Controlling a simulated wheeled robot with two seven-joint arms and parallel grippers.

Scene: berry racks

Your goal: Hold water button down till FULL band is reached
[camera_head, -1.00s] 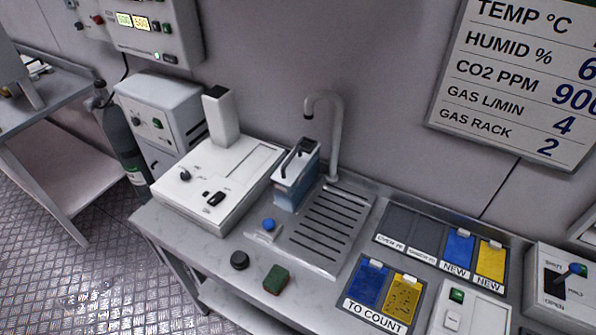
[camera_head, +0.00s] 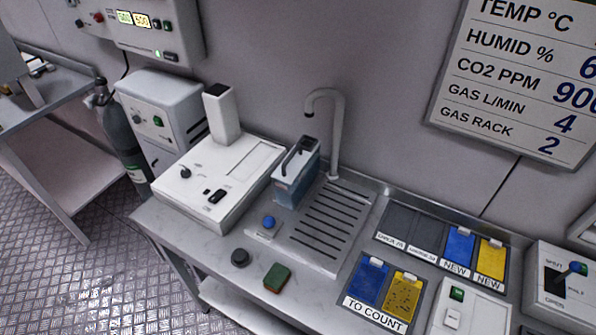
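The blue water button (camera_head: 268,222) sits on a small pale base at the front left corner of the slotted drain board (camera_head: 322,226). A clear container with bluish content and a dark handle, the water tank (camera_head: 297,176), stands on the board's back left part. The grey tap (camera_head: 337,135) rises behind it, and its spout hangs over the tank. Any FULL band on the tank is too small to make out. Nothing touches the button. Neither of my grippers is in view.
A white instrument (camera_head: 222,178) stands left of the tank. A black knob (camera_head: 240,258) and a green sponge (camera_head: 277,279) lie at the bench's front edge. Blue and yellow cards in a TO COUNT tray (camera_head: 374,315) lie to the right. A gas cylinder (camera_head: 124,146) stands left of the bench.

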